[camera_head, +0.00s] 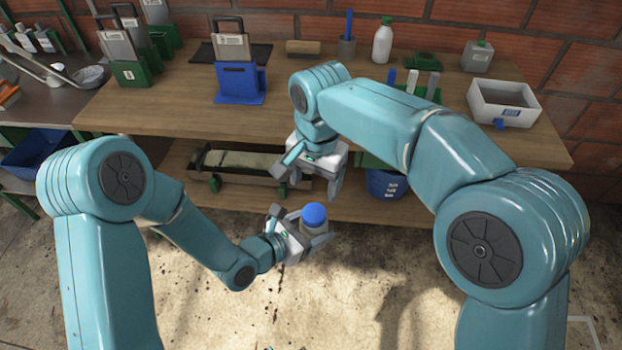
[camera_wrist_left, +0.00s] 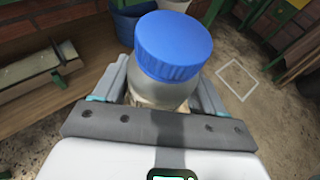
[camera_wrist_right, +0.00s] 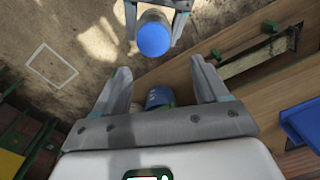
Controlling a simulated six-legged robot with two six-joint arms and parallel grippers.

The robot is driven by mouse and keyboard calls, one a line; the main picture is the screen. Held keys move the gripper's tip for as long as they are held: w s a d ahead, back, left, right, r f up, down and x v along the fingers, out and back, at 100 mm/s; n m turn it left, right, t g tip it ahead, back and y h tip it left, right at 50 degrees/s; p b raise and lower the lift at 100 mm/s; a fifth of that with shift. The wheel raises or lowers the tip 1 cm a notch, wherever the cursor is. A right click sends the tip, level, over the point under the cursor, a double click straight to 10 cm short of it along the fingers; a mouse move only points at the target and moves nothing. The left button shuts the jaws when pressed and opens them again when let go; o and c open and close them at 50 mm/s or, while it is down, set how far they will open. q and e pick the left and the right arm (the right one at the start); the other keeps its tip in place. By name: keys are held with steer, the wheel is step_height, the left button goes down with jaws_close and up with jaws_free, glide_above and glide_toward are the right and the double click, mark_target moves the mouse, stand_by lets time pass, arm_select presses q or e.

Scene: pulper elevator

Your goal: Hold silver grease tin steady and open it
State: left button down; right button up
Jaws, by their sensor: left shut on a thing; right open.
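The silver grease tin (camera_head: 314,229) has a grey body and a ribbed blue lid (camera_head: 314,214). My left gripper (camera_head: 300,227) is shut around its body and holds it in the air in front of the bench. In the left wrist view the lid (camera_wrist_left: 173,47) sits on the tin (camera_wrist_left: 160,93), clear of the fingers. My right gripper (camera_head: 308,188) is open and empty, above and behind the tin in the head view. In the right wrist view the lid (camera_wrist_right: 154,38) lies beyond the open fingers (camera_wrist_right: 160,70), apart from them.
The wooden bench (camera_head: 270,112) behind carries a blue holder (camera_head: 238,84), a white bottle (camera_head: 383,42) and a white basin (camera_head: 503,103). A blue bucket (camera_head: 386,184) and a long tray (camera_head: 243,172) are on its lower shelf. The floor in front is open.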

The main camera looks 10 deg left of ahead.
mark_target(311, 211)
steer(key=shift+s+a+r, duration=0.25)
steer(key=shift+s+r, duration=0.1)
steer(key=shift+s+f, duration=0.1)
steer(key=shift+f, duration=0.05)
step_height(311, 211, down, 8)
steer(key=shift+r, duration=0.25)
